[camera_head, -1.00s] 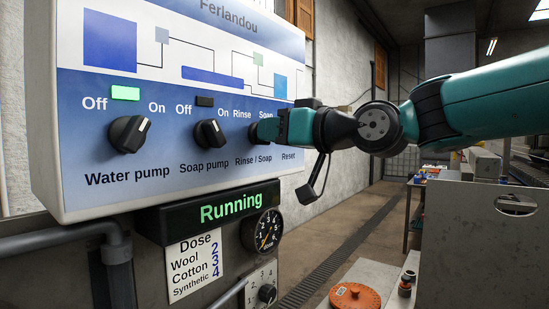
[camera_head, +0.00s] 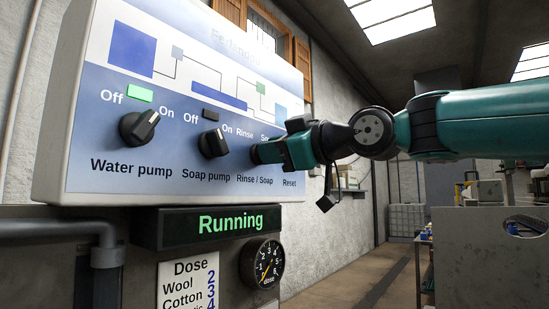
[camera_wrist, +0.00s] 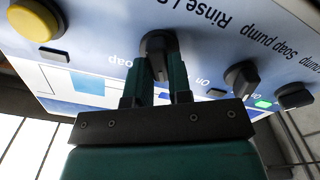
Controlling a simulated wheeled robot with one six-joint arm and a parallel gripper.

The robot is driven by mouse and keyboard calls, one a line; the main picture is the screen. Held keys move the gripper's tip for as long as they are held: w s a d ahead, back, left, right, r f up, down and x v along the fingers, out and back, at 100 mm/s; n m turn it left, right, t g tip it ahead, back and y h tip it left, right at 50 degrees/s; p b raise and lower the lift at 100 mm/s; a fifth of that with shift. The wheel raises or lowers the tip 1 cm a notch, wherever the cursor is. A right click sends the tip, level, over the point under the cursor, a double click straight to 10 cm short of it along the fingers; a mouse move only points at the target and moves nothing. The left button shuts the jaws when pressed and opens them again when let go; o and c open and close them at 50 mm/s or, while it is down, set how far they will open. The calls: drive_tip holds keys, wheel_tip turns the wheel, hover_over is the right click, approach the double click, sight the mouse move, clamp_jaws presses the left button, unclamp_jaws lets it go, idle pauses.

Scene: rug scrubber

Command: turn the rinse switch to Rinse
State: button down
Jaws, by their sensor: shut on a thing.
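The Rinse / Soap switch is a black knob on the white and blue control panel (camera_head: 80,160), between the soap pump knob and Reset. In the head view my gripper (camera_head: 258,154) reaches it from the right and largely hides it. In the wrist view the switch (camera_wrist: 155,42) shows between the tips of my gripper's two green fingers (camera_wrist: 156,78), which are shut on it. Its exact pointing angle is hard to tell. The "Rinse" label (camera_head: 245,133) is visible; the "Soap" label is partly covered by my gripper.
The water pump knob (camera_head: 138,128) points toward On under a lit green lamp (camera_head: 140,93). The soap pump knob (camera_head: 212,143) has a dark lamp (camera_head: 210,115). A yellow button (camera_wrist: 35,20) sits beside the switch. A display (camera_head: 215,225) reads "Running" above a dose gauge (camera_head: 263,264).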

idle(0.4)
drive_tip(key=c, duration=1)
unclamp_jaws()
drive_tip(key=shift+c, duration=0.2)
drive_tip(key=b+v, duration=0.4)
drive_tip(key=v, duration=1.3)
drive_tip(key=shift+s+d, duration=0.15)
wheel_tip(320, 180, down, 12)
drive_tip(key=a+m+g+h+p, duration=0.2)
drive_tip(key=m+h, duration=0.1)
drive_tip(key=m, duration=0.1)
drive_tip(key=s+d+f+m+g+h+p, duration=0.1)
drive_tip(key=s+f+m+g+h, duration=0.1)
drive_tip(key=s+f, duration=0.6)
drive_tip(key=s+d+f+m+g+h+p, duration=0.1)
drive_tip(key=s+f+g+h, duration=0.4)
drive_tip(key=f, duration=1.1)
drive_tip(key=s+m+g+p, duration=0.1)
drive_tip(key=s+m+g, duration=0.1)
drive_tip(key=s, duration=0.2)
drive_tip(key=shift+d+f, duration=0.3)
drive_tip(key=shift+d, duration=0.1)
